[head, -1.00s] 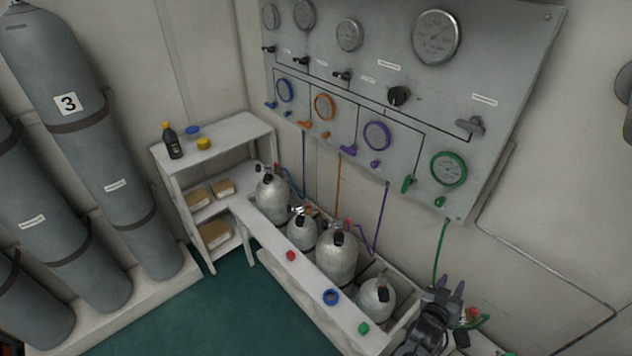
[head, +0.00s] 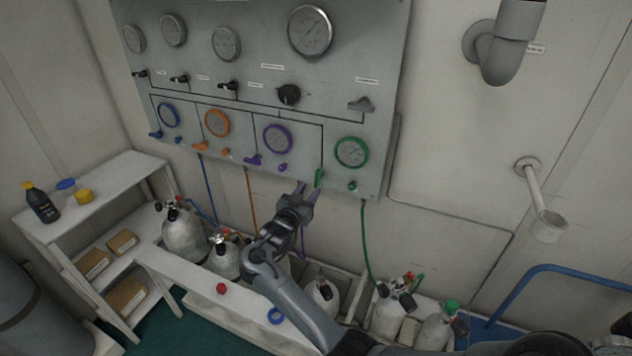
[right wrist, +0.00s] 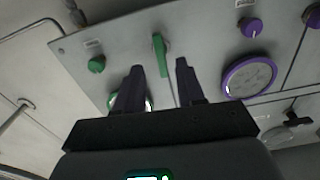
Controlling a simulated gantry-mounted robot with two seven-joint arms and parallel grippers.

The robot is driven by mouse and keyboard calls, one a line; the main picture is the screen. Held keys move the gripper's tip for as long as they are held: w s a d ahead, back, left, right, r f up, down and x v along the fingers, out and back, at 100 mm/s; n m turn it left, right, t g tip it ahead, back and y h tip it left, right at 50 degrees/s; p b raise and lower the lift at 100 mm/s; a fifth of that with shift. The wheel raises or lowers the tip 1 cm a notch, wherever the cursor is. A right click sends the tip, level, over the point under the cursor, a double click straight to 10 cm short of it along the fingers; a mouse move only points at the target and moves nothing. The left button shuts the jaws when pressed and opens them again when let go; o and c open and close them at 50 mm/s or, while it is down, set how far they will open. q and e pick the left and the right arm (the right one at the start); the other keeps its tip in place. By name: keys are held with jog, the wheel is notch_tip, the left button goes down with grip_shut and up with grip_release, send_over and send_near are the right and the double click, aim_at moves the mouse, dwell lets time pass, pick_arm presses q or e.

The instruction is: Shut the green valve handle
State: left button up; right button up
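The green valve handle (head: 319,178) sits low on the grey panel, left of the green-ringed gauge (head: 351,152). It points roughly up and down in the head view. My right gripper (head: 309,190) is just below and left of it there. In the right wrist view the green handle (right wrist: 159,54) shows just beyond the purple fingertips of my right gripper (right wrist: 160,66), lined up with the gap between them. The fingers are apart and empty, and I see no contact. The green gauge is mostly hidden behind a finger there. My left gripper is not in view.
A green knob (head: 352,186) sits right of the handle; the purple lever (head: 253,160) and purple gauge (head: 277,139) are to its left. Below, several cylinders (head: 184,236) stand in a white rack. A green hose (head: 366,245) hangs under the panel.

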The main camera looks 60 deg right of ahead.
aim_at(316, 181)
jog(key=d, duration=0.4)
jog(key=w+d, duration=0.1)
jog(key=d, duration=0.1)
jog(key=shift+d, duration=0.3)
grip_shut()
